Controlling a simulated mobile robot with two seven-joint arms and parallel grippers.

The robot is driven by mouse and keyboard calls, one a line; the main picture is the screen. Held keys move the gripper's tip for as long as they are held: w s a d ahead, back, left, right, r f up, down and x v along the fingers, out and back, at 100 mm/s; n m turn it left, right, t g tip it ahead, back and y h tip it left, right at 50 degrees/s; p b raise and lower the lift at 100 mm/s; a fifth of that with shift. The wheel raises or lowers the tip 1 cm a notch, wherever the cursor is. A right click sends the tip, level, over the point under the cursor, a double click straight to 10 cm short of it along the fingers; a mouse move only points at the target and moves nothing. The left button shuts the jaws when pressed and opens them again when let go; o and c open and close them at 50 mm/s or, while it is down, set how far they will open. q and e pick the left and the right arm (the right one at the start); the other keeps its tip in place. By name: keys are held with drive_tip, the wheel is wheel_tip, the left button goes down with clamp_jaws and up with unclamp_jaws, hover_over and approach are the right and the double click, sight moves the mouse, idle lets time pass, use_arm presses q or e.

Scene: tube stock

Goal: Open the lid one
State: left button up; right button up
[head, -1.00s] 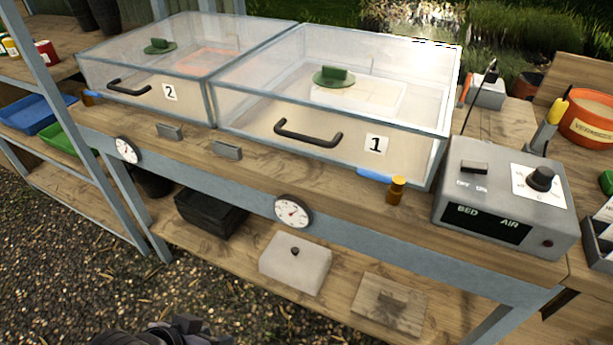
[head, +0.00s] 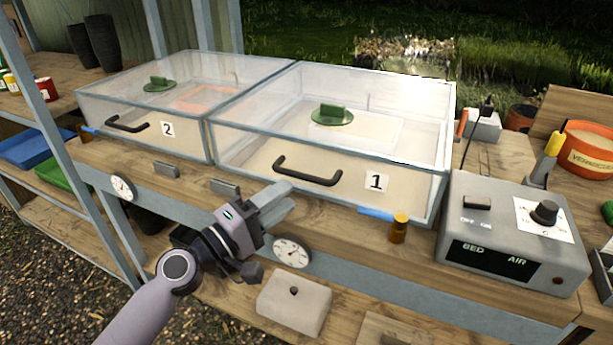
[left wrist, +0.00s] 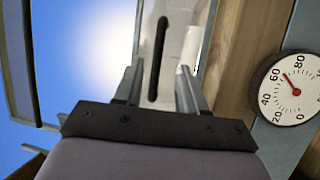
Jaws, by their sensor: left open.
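Lid one is the clear cover of the right-hand box (head: 235,150), marked by a white label "1" (head: 376,181). It is shut. Its black bar handle (head: 307,171) is on the front face, and a green round vent (head: 332,115) is on top. My left gripper (head: 283,197) is open and empty, just in front of and below the handle's left end, apart from it. In the left wrist view the handle (left wrist: 158,60) shows between the two fingers (left wrist: 160,90), beyond them. My right gripper is not in view.
Box two (head: 145,108) stands against box one on the left, shut. A small amber bottle (head: 398,229) and a grey control box (head: 515,232) are at the right front. A dial gauge (head: 291,251) is on the bench's front rail, near my left gripper.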

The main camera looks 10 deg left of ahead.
sight(307, 176)
use_arm(q)
drive_tip(key=shift+w+d+r+n, duration=0.15)
drive_tip(key=shift+w+r+n, duration=0.2)
drive_tip(key=shift+w, duration=0.3)
drive_tip(key=shift+p+x, duration=0.4)
drive_tip(key=shift+x, duration=2.6)
drive_tip(key=shift+f, duration=0.1)
clamp_jaws()
